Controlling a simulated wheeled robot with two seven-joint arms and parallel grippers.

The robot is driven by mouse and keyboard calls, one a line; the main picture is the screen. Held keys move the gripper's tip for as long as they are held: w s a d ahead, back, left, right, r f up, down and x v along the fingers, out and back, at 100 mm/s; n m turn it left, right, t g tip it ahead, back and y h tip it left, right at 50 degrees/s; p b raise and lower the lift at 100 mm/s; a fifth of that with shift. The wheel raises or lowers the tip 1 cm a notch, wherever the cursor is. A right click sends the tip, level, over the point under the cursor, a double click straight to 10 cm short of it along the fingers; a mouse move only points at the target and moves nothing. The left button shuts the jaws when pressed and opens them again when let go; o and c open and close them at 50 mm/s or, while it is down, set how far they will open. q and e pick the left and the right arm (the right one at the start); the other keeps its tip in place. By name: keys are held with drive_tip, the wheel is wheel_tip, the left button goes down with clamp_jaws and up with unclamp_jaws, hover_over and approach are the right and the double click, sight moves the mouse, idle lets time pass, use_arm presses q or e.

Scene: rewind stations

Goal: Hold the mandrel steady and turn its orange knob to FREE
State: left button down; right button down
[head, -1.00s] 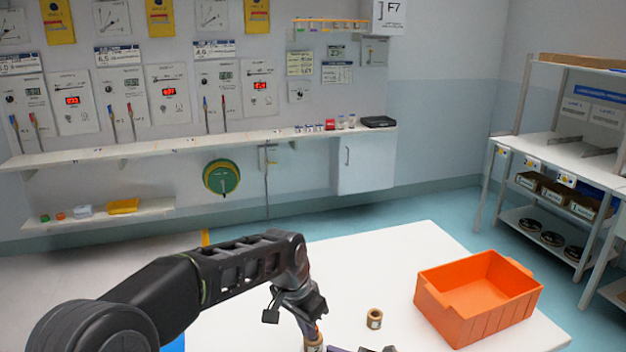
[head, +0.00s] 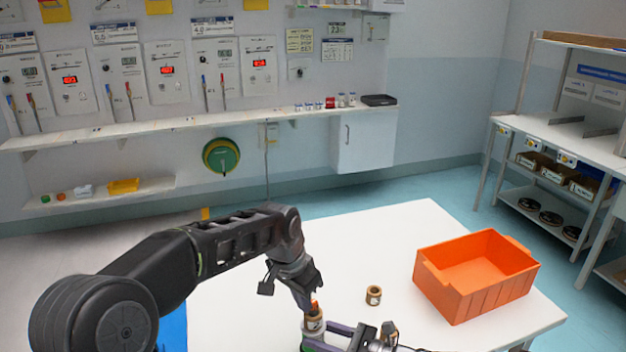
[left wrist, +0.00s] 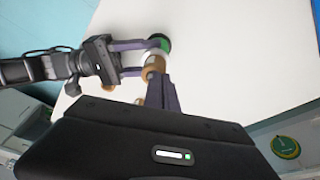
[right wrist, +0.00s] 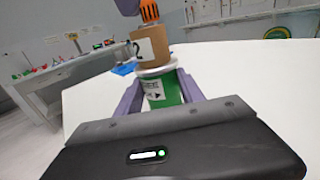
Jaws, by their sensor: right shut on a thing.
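The mandrel stands upright near the front edge of the table, with a green body (right wrist: 162,92), a pale flange and a brown cardboard core (right wrist: 151,47) on it. Its ribbed orange knob (right wrist: 149,11) is on top; it also shows in the head view (head: 314,304). My right gripper (head: 318,344) is shut around the green body, one purple finger on each side. My left gripper (head: 311,297) comes down from above at the knob. In the right wrist view one of its fingers is just left of the knob; its other finger and any grip are unclear.
A loose labelled core (head: 373,295) stands on the white table (head: 400,235), right of the mandrel. An orange crate (head: 470,300) is further right. Something blue (head: 174,325) lies at the left edge. The back of the table is clear.

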use_arm(q)
drive_tip(key=shift+a, duration=0.2)
idle(0.5)
drive_tip(key=shift+s+a, duration=0.1)
drive_tip(key=shift+a, duration=0.1)
drive_tip(key=shift+r, duration=0.1)
drive_tip(key=v, duration=0.3)
drive_tip(key=w+d+v, duration=0.1)
drive_tip(key=v, duration=0.1)
drive_tip(key=shift+a+r, duration=0.1)
drive_tip(key=shift+r, duration=0.35)
drive_tip(key=shift+s+d+r, duration=0.5)
drive_tip(key=shift+s+d, duration=0.2)
drive_tip(key=shift+s, duration=0.2)
drive_tip(key=shift+f, duration=0.15)
